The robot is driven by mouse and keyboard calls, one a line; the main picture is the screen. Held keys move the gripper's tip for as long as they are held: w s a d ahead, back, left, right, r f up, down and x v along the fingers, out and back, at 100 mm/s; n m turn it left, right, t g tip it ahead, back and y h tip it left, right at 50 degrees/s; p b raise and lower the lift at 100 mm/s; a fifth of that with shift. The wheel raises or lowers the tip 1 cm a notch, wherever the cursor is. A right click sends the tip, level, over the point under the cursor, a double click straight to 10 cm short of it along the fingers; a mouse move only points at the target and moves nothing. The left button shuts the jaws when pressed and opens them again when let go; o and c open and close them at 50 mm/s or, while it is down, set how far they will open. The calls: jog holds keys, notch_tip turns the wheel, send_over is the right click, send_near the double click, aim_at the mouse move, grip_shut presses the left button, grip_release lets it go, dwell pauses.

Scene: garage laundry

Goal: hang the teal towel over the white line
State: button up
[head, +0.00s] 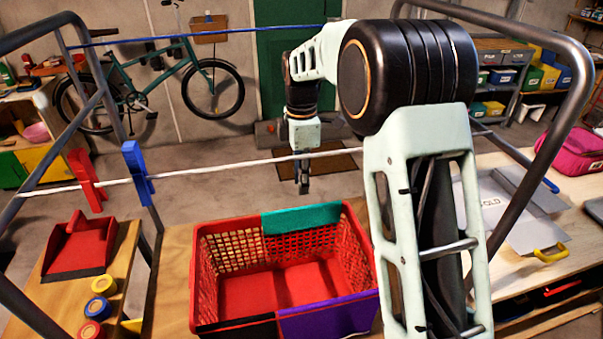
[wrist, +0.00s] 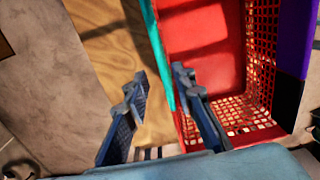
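The teal towel (head: 301,217) hangs over the far rim of the red basket. In the wrist view it is a narrow teal strip (wrist: 157,50) along the basket's edge. The white line (head: 225,164) runs across the head view above and beyond the basket; its right end passes behind my arm. My gripper (head: 304,188) is above the towel's side of the basket, close to the line in the picture. In the wrist view my gripper (wrist: 158,78) has its two fingers apart, with nothing held, and the teal strip appears between and beyond the fingertips.
The red basket (head: 205,262) also holds a purple cloth (head: 328,318) and a black cloth (head: 240,328) on its near rim. Red (head: 88,180) and blue (head: 137,172) clothespins sit on the white line. A blue line (head: 235,32) runs farther back. Grey metal posts (head: 572,75) flank the space.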

aim_at(302, 208)
jog(key=shift+f+b, duration=3.4)
jog(key=shift+f, duration=1.8)
grip_shut()
jog(key=shift+r, duration=0.1)
